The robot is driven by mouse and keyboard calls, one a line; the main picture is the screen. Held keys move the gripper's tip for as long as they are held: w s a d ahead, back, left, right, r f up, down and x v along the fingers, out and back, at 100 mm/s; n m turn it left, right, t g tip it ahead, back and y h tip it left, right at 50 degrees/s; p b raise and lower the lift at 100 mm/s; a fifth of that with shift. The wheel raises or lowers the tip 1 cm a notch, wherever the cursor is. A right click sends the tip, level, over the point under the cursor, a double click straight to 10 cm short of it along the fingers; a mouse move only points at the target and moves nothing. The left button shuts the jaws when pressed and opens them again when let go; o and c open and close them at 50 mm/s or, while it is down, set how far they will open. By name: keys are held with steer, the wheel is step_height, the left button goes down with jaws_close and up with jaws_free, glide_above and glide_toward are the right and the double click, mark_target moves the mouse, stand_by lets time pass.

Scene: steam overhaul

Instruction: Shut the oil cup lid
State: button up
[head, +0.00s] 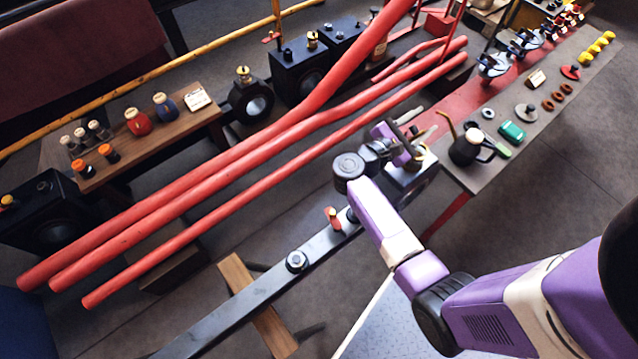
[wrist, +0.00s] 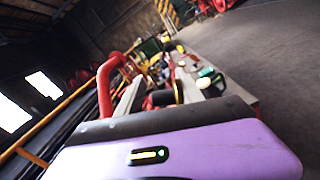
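My gripper (head: 417,127) is in the upper middle of the head view, above the far end of a dark steel rod (head: 258,283). Its two grey fingers stand apart, and in the wrist view my gripper (wrist: 160,84) also shows a gap between them. A black block (head: 408,182) at the rod's end lies just below my gripper, partly covered by it. A small brass-coloured part near that block is mostly hidden, and I cannot tell whether it is the oil cup or how its lid stands.
Long red pipes (head: 250,150) run diagonally left of my arm. A wooden bench (head: 150,166) at the left carries jars. Floor right of the grey bench is clear.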

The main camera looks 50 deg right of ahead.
steer(key=w+a+n+b, duration=0.2)
steer(key=w+a+n, duration=0.15)
steer(key=a, duration=0.85)
steer(key=w+a+f+m+t+y, duration=0.3)
steer(key=w+a+f+t+y, duration=0.15)
steer(key=w+f+t, duration=0.5)
steer(key=a+f+m+t+y+b, duration=0.2)
steer(key=a+y, duration=0.4)
steer(key=a, duration=0.3)
steer(key=shift+s+a+m+t, duration=0.35)
steer(key=shift+s+m+t, duration=0.1)
steer(key=shift+t, duration=0.9)
